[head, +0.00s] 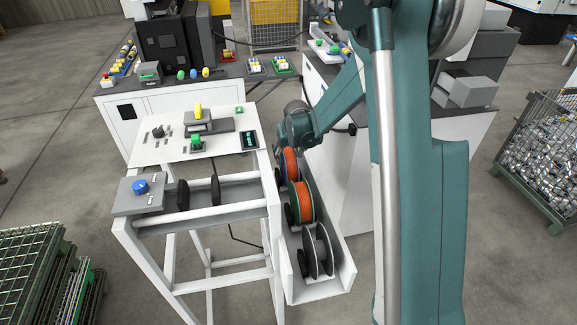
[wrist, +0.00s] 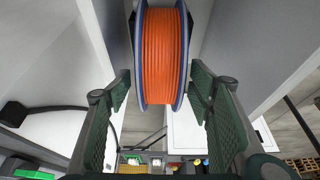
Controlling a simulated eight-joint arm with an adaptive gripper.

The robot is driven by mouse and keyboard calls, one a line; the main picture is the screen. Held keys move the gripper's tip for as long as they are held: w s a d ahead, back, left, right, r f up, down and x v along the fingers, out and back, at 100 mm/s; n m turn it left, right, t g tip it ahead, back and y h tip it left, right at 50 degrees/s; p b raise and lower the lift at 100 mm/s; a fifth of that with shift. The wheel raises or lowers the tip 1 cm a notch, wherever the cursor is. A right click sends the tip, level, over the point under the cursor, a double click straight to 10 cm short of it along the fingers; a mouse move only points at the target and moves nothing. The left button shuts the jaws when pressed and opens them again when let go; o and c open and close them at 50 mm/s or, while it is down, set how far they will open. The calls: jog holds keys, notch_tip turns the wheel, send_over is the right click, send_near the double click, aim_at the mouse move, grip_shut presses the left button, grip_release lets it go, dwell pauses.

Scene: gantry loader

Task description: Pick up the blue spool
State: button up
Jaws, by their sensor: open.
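The blue spool (wrist: 161,50) has blue flanges and is wound with orange cable. In the wrist view it stands on edge at the top centre, its lower part between my open fingers. My gripper (wrist: 160,92) has one green-padded finger on each side of it, with a gap visible on both sides. In the head view the blue spool (head: 289,162) is the farthest in the white trough (head: 320,292), right under my gripper (head: 288,138). My wrist hides part of it there, and the fingertips are hard to make out.
A green-rimmed orange spool (head: 302,203) and a grey, empty-looking spool (head: 318,251) stand nearer in the same trough. Trough walls run close along both sides. A white frame table (head: 190,150) with small parts and a blue knob (head: 140,186) stands to the left.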

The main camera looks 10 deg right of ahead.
jog(key=shift+x, duration=1.45)
jog(key=c, duration=1.3)
jog(key=shift+r, duration=0.1)
jog(key=shift+r, duration=4.9)
